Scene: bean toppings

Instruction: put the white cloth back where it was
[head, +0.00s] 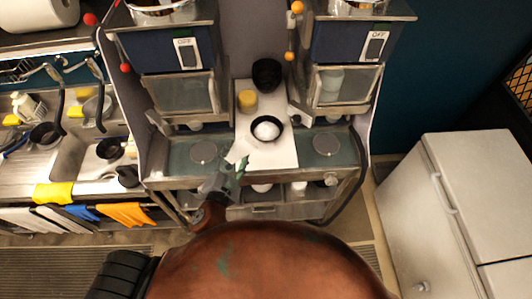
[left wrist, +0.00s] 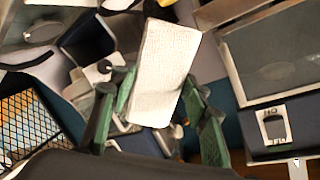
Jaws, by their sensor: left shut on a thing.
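The white cloth (head: 241,149) is a pale flat piece held above the front of the white board on the middle counter. My left gripper (head: 238,166) is shut on it. In the left wrist view the cloth (left wrist: 163,75) stands up as a stiff-looking pale rectangle between the green fingers of my left gripper (left wrist: 162,88). Its lower edge is near the fingers and its far side is hidden. My right gripper is not in view.
A black bowl with white contents (head: 267,130), a yellow cup (head: 247,99) and a dark bowl (head: 267,75) stand on the white board (head: 283,154). Yellow, white, blue and orange cloths (head: 124,213) hang below the sink at left. A white cabinet (head: 425,215) stands right.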

